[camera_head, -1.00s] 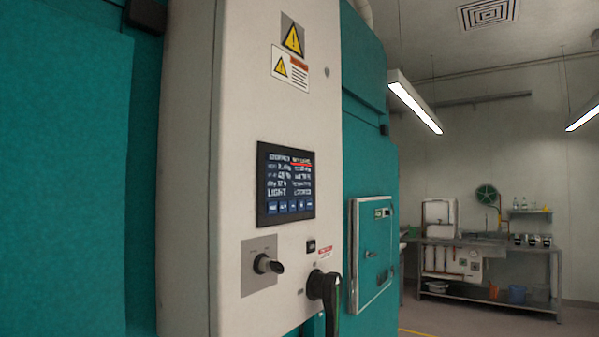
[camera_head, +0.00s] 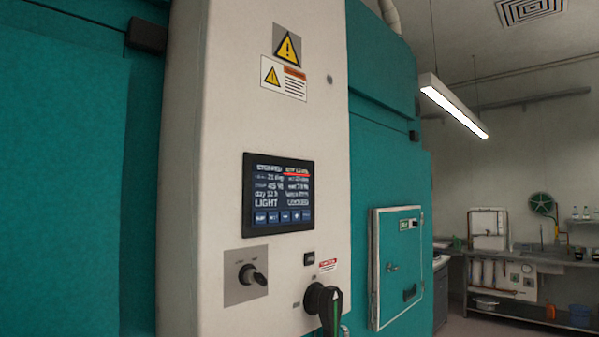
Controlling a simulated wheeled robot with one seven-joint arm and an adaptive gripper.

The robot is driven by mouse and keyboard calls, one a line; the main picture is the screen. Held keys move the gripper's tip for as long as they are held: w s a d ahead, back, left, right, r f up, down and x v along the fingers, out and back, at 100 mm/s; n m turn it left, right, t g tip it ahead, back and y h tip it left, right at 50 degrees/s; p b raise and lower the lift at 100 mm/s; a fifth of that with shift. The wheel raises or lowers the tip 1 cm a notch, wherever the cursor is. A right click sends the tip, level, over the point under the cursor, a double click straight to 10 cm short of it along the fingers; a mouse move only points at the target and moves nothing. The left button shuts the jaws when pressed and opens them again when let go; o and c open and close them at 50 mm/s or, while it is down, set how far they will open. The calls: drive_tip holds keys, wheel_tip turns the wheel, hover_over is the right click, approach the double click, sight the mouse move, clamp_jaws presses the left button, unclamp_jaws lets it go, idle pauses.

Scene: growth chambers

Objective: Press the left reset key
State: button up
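A pale control cabinet (camera_head: 262,120) stands on the front of a teal growth chamber (camera_head: 75,170). Its dark touch screen (camera_head: 278,193) shows lines of text and a red underline at the upper right. A row of small blue keys (camera_head: 284,217) runs along the bottom of the screen; their labels are too small to read surely. I cannot tell which part is the left reset key. My gripper is not in view.
A small teal door with a pale frame (camera_head: 397,266) and a latch is to the right of the cabinet. A steel bench (camera_head: 535,262) with a sink area and bottles stands at the back right. Warning labels (camera_head: 284,78) are high on the cabinet.

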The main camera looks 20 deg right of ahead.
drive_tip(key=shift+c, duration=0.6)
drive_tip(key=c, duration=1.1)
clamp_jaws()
